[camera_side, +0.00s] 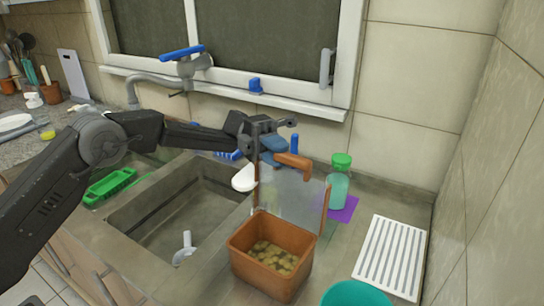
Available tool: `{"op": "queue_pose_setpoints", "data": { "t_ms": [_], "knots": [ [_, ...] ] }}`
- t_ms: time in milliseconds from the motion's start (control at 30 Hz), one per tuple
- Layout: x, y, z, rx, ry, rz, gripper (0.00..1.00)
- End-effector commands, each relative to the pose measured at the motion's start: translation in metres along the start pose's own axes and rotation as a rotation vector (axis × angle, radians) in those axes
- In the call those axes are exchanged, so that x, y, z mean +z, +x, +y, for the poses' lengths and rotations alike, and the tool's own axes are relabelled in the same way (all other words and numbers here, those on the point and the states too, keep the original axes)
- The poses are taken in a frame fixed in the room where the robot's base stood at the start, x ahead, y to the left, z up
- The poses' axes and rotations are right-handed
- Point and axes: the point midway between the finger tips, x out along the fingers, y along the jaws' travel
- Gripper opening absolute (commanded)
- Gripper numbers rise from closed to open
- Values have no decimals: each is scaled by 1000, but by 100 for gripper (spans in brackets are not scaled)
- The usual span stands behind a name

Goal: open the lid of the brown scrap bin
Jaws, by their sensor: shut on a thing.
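The brown scrap bin (258,268) stands on the counter right of the sink, with scraps visible inside. Its lid (292,199), a clear panel with a brown edge, is raised and stands about upright at the back of the bin. A brown handle (294,160) shows at the top of the lid. My gripper (274,150) is at the lid's top edge, shut on the lid by its handle. The fingers partly hide the exact contact.
A green-capped bottle (339,186) stands on a purple cloth (346,210) behind the bin's right side. A white slatted rack (391,256) and a teal bowl (356,294) lie to the right. The sink (170,215) is left, with the window sill (225,97) behind.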

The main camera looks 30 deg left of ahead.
Motion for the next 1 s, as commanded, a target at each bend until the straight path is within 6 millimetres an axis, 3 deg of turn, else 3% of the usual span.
{"op": "queue_pose_setpoints", "data": {
  "t_ms": [333,367,667,1000],
  "knots": [
    [2,-3,1,-5,-16,-2,0],
    [2,-3,1,-5,-16,-2,25],
    [2,-1,2,-4,-17,0,53],
    [2,0,5,-2,-23,2,53]
  ]
}}
